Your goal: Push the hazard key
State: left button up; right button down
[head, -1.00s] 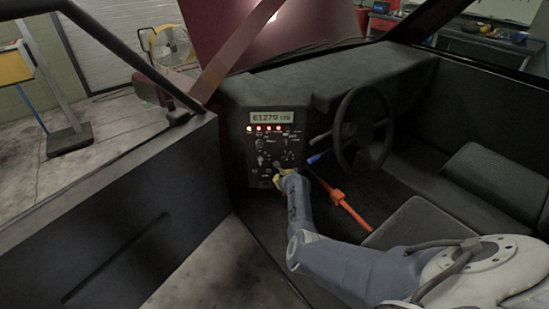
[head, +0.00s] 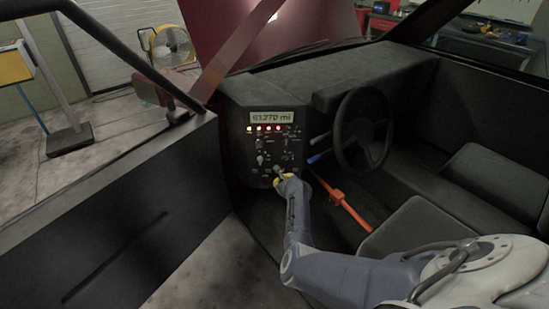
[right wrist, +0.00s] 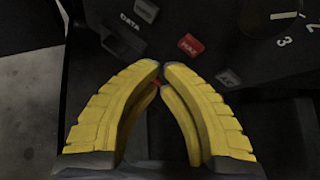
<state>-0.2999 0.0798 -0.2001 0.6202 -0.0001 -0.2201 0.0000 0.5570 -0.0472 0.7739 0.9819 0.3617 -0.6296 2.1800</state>
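The red hazard key, marked HAZ (right wrist: 190,46), shows in the right wrist view on the dark panel, just beyond and slightly right of my fingertips. My right gripper (right wrist: 162,67) has its yellow fingers closed tip to tip with nothing clearly held. A visible gap separates the tips from the key in the picture; depth is hard to judge. In the head view, my right gripper (head: 282,178) is at the lower part of the dashboard panel (head: 241,150), where the hazard key is too small to make out. My left gripper is out of view.
A DATA key (right wrist: 124,41) lies left of the hazard key, an AC key (right wrist: 229,78) lies right, and a numbered dial (right wrist: 275,18) is at upper right. The steering wheel (head: 342,130) and an orange lever (head: 352,212) are right of my gripper.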

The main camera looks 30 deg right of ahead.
jog(key=shift+s+a, duration=0.35)
jog(key=shift+s, duration=0.3)
jog(key=shift+s+a, duration=0.3)
jog(key=shift+s, duration=0.4)
jog(key=shift+s+a, duration=0.35)
jog(key=shift+s, duration=0.3)
